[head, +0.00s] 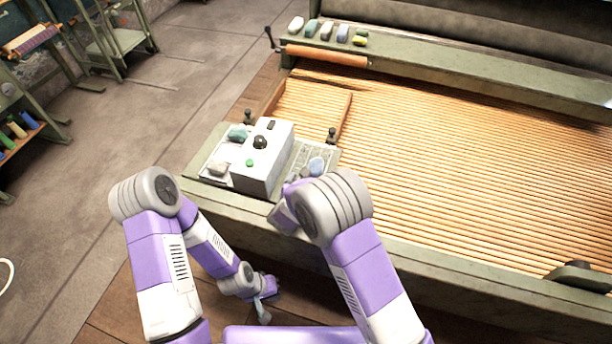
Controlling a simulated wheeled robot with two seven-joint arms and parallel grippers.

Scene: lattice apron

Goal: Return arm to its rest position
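My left arm comes in from the lower left, bends at its grey elbow and runs down to the right. My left gripper (263,310) hangs low at the bottom centre, in front of the machine's front rail and over the wooden floor. It is small and dark here, and its finger gap cannot be made out. I see nothing clearly held in it. My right arm rises from the bottom centre to a grey elbow in front of the control box (262,160).
The control box, with a green button and black knob, stands on the machine's corner between trays (215,160) of coloured lumps. The slatted bed (450,160) spreads right. Several coloured pieces lie on the back rail (440,75). Racks (115,40) stand far left; the floor (60,200) between is clear.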

